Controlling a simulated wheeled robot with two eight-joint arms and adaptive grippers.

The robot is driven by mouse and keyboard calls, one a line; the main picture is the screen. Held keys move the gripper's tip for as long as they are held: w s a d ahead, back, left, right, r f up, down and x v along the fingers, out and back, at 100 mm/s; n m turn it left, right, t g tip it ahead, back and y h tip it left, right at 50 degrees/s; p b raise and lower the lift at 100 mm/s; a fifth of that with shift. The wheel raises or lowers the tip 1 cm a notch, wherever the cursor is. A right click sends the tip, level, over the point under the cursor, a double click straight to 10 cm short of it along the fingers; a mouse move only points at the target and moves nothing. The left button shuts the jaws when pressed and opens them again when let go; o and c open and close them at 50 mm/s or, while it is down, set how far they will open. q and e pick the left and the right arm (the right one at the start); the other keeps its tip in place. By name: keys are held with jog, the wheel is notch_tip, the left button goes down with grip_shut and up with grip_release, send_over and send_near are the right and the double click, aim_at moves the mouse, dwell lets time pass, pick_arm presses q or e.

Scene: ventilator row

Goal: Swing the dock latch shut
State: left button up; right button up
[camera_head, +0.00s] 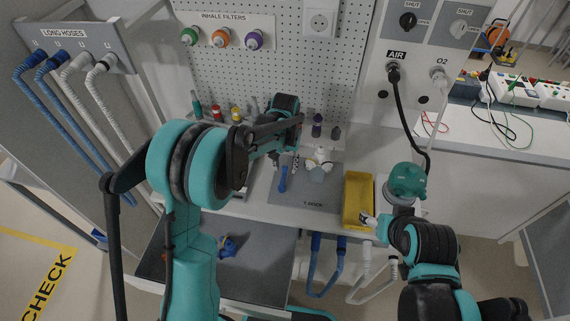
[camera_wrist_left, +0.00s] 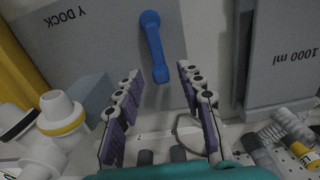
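The dock latch is a blue lever with rounded ends (camera_head: 283,178), lying over the left side of the grey Y dock plate (camera_head: 312,205). It also shows in the left wrist view (camera_wrist_left: 153,45), just beyond the fingertips. My left gripper (camera_wrist_left: 159,74) is open and empty, its two purple-padded fingers pointing at the latch, which appears between them, with no contact visible. In the head view my left arm hides part of this gripper (camera_head: 285,160). A white Y-piece (camera_head: 319,160) sits at the dock's back. My right gripper (camera_head: 369,219) is near the yellow tray's front end, too small to read.
The yellow tray (camera_head: 358,200) stands right of the dock. A grey block marked 1000 ml (camera_wrist_left: 285,55) is close beside the latch in the wrist view. A teal-topped unit (camera_head: 407,181) stands right of the tray. Hoses hang below the counter's front edge.

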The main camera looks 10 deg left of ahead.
aim_at(285, 167)
pick_arm(q)
jog(key=shift+r, duration=0.1)
notch_tip(285, 167, up, 12)
dwell(0.5)
jog(key=shift+s, duration=0.1)
dwell(0.4)
